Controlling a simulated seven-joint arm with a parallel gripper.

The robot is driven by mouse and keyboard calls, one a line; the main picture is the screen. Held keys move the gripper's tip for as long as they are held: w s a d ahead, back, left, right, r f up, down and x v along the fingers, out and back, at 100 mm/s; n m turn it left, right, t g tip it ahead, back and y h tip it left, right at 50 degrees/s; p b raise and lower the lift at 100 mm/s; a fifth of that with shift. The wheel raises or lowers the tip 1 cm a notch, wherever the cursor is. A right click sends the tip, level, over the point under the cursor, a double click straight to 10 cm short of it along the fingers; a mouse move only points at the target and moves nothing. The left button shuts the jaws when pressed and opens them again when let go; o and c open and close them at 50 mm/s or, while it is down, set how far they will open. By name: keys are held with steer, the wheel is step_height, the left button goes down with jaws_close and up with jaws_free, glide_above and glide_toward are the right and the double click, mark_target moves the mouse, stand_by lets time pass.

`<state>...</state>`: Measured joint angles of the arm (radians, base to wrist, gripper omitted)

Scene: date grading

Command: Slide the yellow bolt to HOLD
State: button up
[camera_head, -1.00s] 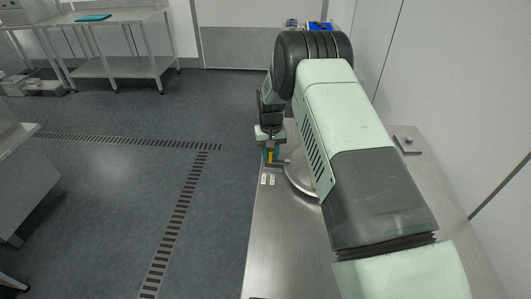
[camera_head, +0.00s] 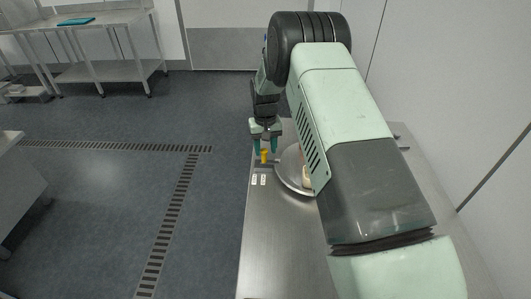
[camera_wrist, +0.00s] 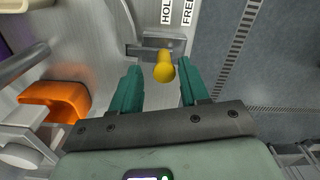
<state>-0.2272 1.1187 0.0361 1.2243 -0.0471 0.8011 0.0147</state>
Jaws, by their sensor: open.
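The yellow bolt knob (camera_head: 264,156) stands upright at the left edge of the steel bench. It also shows in the wrist view (camera_wrist: 164,69), in front of a small metal bracket (camera_wrist: 165,44). The HOLD label (camera_wrist: 167,11) and the FREE label (camera_wrist: 188,12) lie side by side beyond it. The knob lines up with HOLD, the label nearer the round plate. My gripper (camera_head: 265,146) is open just above the knob, its teal fingers on either side and apart from it. The labels cannot be read in the head view.
A round metal plate (camera_head: 286,171) lies right of the bolt, partly hidden by my arm. An orange curved part (camera_wrist: 62,98) shows left in the wrist view. The bench front (camera_head: 285,245) is clear. Floor lies beyond its left edge.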

step_height(320, 180, up, 8)
steer(key=shift+f, duration=0.1)
stand_by(0.4)
step_height(320, 180, up, 12)
steer(key=t, duration=0.1)
glide_above(266, 150)
steer(key=s+d, duration=0.3)
steer(key=s+d+r+m+t, duration=0.15)
steer(key=s+d+r, duration=0.35)
steer(key=s+r, duration=0.75)
steer(key=s+d+r+t, duration=0.1)
steer(key=s+d+r, duration=0.1)
steer(key=s, duration=0.9)
steer(key=s+d+r+m+t, duration=0.1)
steer(key=s+d, duration=0.3)
steer(key=s, duration=0.8)
steer(key=shift+r+t, duration=0.55)
steer(key=shift+r, duration=0.3)
